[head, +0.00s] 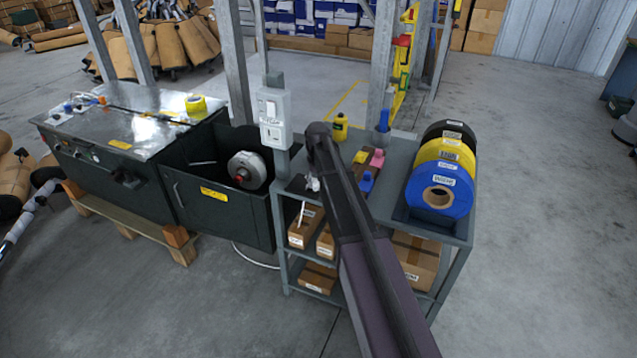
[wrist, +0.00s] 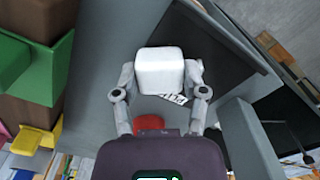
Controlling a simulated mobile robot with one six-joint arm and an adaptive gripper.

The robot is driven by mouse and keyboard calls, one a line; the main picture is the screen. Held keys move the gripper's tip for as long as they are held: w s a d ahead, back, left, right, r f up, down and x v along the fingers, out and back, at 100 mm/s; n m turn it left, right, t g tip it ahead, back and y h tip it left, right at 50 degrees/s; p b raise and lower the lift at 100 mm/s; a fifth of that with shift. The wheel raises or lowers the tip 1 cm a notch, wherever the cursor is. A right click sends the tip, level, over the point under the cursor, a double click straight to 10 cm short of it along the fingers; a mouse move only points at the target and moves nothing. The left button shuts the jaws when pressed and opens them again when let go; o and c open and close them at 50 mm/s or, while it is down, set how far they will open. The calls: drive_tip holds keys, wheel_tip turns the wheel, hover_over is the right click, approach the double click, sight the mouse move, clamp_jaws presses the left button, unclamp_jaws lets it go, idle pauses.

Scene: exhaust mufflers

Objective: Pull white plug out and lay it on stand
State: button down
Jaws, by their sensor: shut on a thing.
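The white plug (wrist: 160,72) is a rounded block between the two grey fingers of my gripper (wrist: 160,88) in the wrist view. The fingers press on its left and right sides. In the head view my gripper (head: 313,183) is small and partly hidden by my dark arm, at the left edge of the stand's top. The stand (head: 398,150) is a grey metal shelf unit. The white socket box (head: 274,120) on a post is up and left of my gripper, apart from it. I cannot tell whether the plug touches the stand.
Tape rolls (head: 441,170) fill the stand's right side. A yellow bottle (head: 340,127) and small coloured items stand near its back. Cardboard boxes (head: 416,256) sit on lower shelves. A dark open machine bin (head: 222,195) is close on the left. A red disc (wrist: 150,122) shows under the plug.

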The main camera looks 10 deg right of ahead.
drive_tip(key=shift+c, duration=0.3)
unclamp_jaws()
drive_tip(key=shift+r, duration=0.15)
wheel_tip(320, 180, up, 8)
drive_tip(key=p, duration=0.8)
drive_tip(key=shift+r+p, duration=0.15)
drive_tip(key=shift+p, duration=0.2)
drive_tip(key=w+d+r+n+t+h+p, duration=0.1)
drive_tip(key=w+d+r+h+p, duration=0.2)
drive_tip(key=d+r, duration=0.5)
drive_tip(key=w+d+r+n+t+h+p, duration=0.1)
drive_tip(key=w+d+r+n+h+p, duration=0.1)
drive_tip(key=d+r+h+p, duration=0.3)
drive_tip(key=shift+w+d+r+p, duration=0.7)
drive_tip(key=shift+d+r+p, duration=1.05)
drive_tip(key=shift+d, duration=0.8)
